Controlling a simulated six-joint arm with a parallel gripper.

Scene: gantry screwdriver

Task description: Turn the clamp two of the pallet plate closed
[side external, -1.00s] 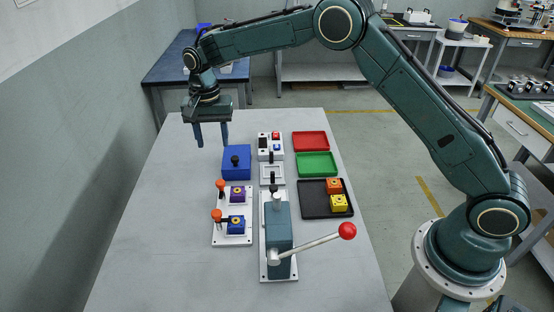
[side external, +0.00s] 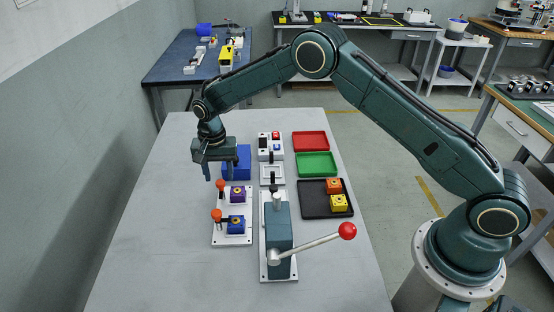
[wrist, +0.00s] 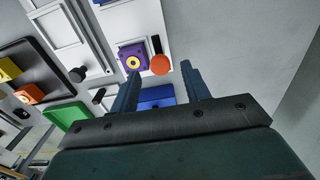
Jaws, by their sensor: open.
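The white pallet plate (side external: 233,241) lies left of the toggle press. It carries a purple block (side external: 237,195) at the far end and a blue block (side external: 236,225) at the near end. An orange-knobbed clamp stands left of each: the far clamp (side external: 221,186) and the near clamp (side external: 217,215). Which one is clamp two is not marked. My gripper (side external: 216,173) is open and empty, pointing down just beyond the far clamp. In the wrist view, the far clamp's orange knob (wrist: 160,65) and the purple block (wrist: 131,57) show just past my fingertips (wrist: 160,72).
Red (side external: 310,141), green (side external: 318,165) and black trays (side external: 312,205) lie further right. The table's left side is clear.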

